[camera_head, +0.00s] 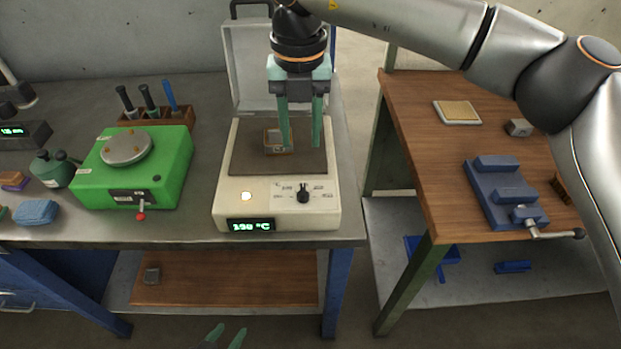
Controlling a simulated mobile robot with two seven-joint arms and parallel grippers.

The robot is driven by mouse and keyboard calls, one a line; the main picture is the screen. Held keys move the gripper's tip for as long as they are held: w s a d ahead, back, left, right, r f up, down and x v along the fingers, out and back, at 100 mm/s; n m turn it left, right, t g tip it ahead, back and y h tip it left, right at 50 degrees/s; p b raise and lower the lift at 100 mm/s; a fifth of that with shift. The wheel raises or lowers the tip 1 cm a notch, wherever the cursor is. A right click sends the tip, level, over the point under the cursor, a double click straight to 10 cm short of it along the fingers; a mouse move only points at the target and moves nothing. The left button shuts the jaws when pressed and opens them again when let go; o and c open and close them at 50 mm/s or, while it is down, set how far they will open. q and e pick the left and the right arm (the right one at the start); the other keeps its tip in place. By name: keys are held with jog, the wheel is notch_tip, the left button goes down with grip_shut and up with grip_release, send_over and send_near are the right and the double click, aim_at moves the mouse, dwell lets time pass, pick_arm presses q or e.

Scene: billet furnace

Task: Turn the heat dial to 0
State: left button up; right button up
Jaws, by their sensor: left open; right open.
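The heat dial (302,194) is a small black knob on the front panel of the cream furnace unit (228,205), with printed marks around it. Its pointer seems to point up, but the setting is too small to read. The green display (251,225) shows about 190 °C. A small metal billet or block (271,139) sits on the dark plate (245,163). My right gripper (300,146) is open, pointing down above the plate, behind the dial. Its left finger partly covers the block; contact cannot be told. My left gripper (226,337) is open and empty at the bottom edge, below the bench.
The furnace's clear lid (247,60) stands open behind the plate. A green device (170,170) with a red-tipped lever is to the left. A wooden table (420,150) with a blue vise (495,190) stands right, across a gap. A lit button (246,196) is left of the dial.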

aim_at(303, 189)
notch_tip(303, 189, down, 12)
jog(key=shift+f+p, duration=0.25)
jog(key=shift+p, duration=0.75)
jog(key=shift+c, duration=0.2)
grip_shut()
